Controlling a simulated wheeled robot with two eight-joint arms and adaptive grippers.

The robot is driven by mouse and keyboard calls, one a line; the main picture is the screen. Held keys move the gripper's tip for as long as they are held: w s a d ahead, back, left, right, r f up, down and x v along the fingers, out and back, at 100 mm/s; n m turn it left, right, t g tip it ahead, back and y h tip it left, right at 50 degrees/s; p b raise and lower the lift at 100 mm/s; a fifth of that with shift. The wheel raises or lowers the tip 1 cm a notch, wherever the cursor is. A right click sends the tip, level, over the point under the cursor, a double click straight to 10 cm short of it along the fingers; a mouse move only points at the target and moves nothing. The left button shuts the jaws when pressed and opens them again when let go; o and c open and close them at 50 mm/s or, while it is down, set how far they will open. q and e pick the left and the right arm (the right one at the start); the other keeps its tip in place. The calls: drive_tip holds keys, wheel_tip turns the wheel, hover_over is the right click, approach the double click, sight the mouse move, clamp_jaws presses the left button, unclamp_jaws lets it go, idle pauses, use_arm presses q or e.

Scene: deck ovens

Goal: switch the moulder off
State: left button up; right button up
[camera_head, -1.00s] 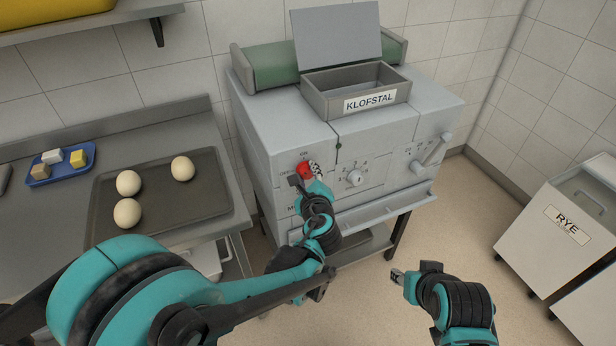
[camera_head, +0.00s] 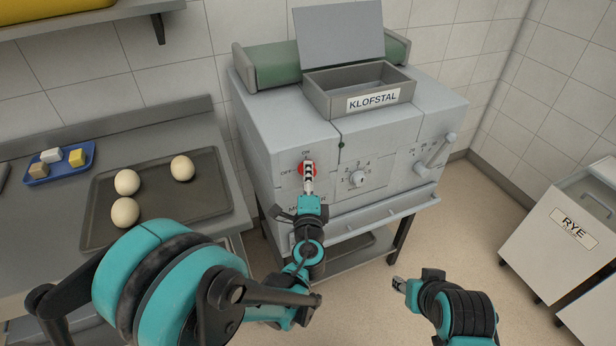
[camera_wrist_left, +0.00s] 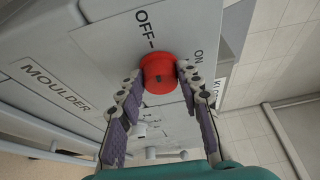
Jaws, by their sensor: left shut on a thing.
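The moulder (camera_head: 285,128) is a grey machine on a stand, with a red switch knob (camera_head: 300,170) on its front. ON is printed above the knob and OFF to its left. My left gripper (camera_head: 308,166) is at the knob and covers part of it. In the left wrist view the red knob (camera_wrist_left: 158,74) sits between the two fingertips of my left gripper (camera_wrist_left: 160,80), which are shut on its sides. I cannot tell which label the knob points to. My right gripper (camera_head: 398,284) hangs low in front of the moulder, clear of it; its jaws are too small to read.
A hopper marked KLOFSTAL (camera_head: 372,99) sits on top. A dough tray (camera_head: 215,205) lies on the left counter. A RYE bin (camera_head: 550,235) stands right. The floor between is clear.

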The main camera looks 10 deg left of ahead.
use_arm(q)
drive_tip(key=shift+n, duration=0.3)
idle(0.4)
drive_tip(key=o, duration=1.2)
drive_tip(key=shift+w, duration=0.15)
drive_tip(key=shift+c, duration=0.2)
drive_tip(key=shift+s, duration=0.2)
drive_tip(key=s+d, duration=0.1)
drive_tip(key=s, duration=1)
drive_tip(key=shift+s+d, duration=0.2)
drive_tip(key=shift+s, duration=0.1)
